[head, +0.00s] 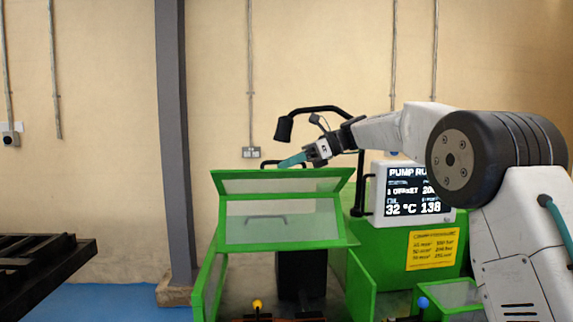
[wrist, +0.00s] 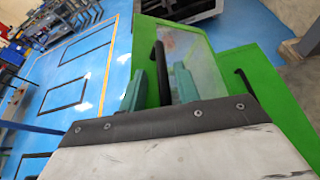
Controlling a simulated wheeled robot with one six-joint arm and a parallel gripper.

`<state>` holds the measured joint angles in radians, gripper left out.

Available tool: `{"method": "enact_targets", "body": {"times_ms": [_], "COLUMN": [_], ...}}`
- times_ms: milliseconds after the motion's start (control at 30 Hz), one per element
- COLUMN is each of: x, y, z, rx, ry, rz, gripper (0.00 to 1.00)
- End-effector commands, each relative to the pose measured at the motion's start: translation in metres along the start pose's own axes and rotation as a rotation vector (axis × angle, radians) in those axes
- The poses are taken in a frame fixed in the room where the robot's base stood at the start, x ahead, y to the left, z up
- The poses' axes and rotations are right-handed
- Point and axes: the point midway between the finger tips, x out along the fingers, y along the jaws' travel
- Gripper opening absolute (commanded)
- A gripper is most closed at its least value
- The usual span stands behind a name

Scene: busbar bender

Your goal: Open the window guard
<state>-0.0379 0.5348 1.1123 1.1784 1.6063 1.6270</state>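The window guard (head: 282,219) is a green-framed clear panel on the front of the green machine, with a second, tilted clear panel along its top. In the wrist view its clear pane (wrist: 196,52) lies ahead of my gripper. A black bar handle (wrist: 160,68) stands out by the guard's green frame. My gripper (head: 291,161) has teal fingers and is at the guard's top edge. In the wrist view the fingers of my gripper (wrist: 160,88) are apart, with the bar between them and visible gaps at its sides. Whether the bar is fully between the fingertips in depth is unclear.
A black lamp-like arm (head: 284,129) rises behind my gripper. A grey column (head: 175,140) stands left. A dark rack (head: 40,265) is at far left, with blue floor between.

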Motion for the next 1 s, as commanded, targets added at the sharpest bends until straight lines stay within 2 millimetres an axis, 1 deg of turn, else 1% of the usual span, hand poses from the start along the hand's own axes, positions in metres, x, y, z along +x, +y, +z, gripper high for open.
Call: {"method": "enact_targets", "body": {"times_ms": [67,167,400,500,667,1000], "x": [-0.005,-0.018,-0.057,-0.068,-0.075,-0.075], "y": [0.000,-0.001,-0.001,-0.001,0.000,0.000], "z": [0.000,0.000,0.000,0.001,0.001,0.001], "rx": [0.000,0.000,-0.001,-0.001,0.000,-0.001], "ry": [0.000,0.000,0.000,0.000,0.000,0.000], "rz": [-0.001,-0.002,0.000,0.002,0.004,0.004], "gripper": [0.32,0.32,0.32,0.32,0.32,0.32]}}
